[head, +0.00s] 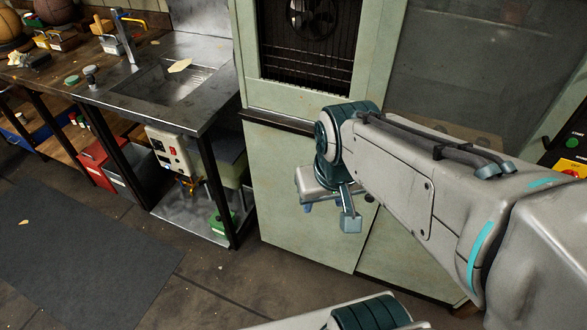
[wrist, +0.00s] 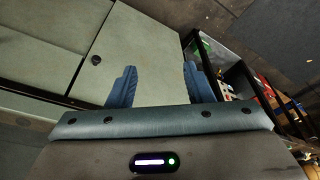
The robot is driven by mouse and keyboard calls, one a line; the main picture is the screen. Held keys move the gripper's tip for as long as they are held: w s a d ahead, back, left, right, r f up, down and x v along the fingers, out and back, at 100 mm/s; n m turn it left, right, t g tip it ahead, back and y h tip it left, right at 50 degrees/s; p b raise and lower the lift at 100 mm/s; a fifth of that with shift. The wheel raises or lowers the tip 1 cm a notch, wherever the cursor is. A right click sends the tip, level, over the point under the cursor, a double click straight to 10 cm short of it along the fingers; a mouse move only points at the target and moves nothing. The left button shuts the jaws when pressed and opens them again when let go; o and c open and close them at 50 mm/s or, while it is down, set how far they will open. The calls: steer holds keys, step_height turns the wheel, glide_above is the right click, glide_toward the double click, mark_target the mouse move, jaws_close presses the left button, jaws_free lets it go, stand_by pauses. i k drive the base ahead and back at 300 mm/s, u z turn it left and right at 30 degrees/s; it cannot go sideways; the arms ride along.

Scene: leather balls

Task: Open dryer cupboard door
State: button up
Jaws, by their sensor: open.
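The pale green dryer cupboard stands at the centre of the head view, with a fan and dark grille in its upper part. Its lower left door (head: 295,190) appears shut, and the same door (wrist: 140,55) fills the middle of the wrist view. A small dark round knob (wrist: 96,60) sits near that door's edge by the seam. My gripper (head: 329,212) is in front of this door, and its blue fingers (wrist: 161,86) are spread wide with nothing between them. The knob lies outside the fingers, to their left in the wrist view.
A metal sink bench (head: 165,85) on dark legs stands left of the cupboard, with a red box (head: 98,160) and a control box (head: 173,155) below. A dark mat (head: 80,255) lies on the floor. Floor before the cupboard's left door looks clear.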

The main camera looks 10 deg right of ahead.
mark_target(274, 155)
steer(key=z, duration=0.55)
steer(key=k, duration=1.3)
steer(key=z, duration=0.25)
steer(key=i, duration=0.85)
steer(key=z, duration=0.3)
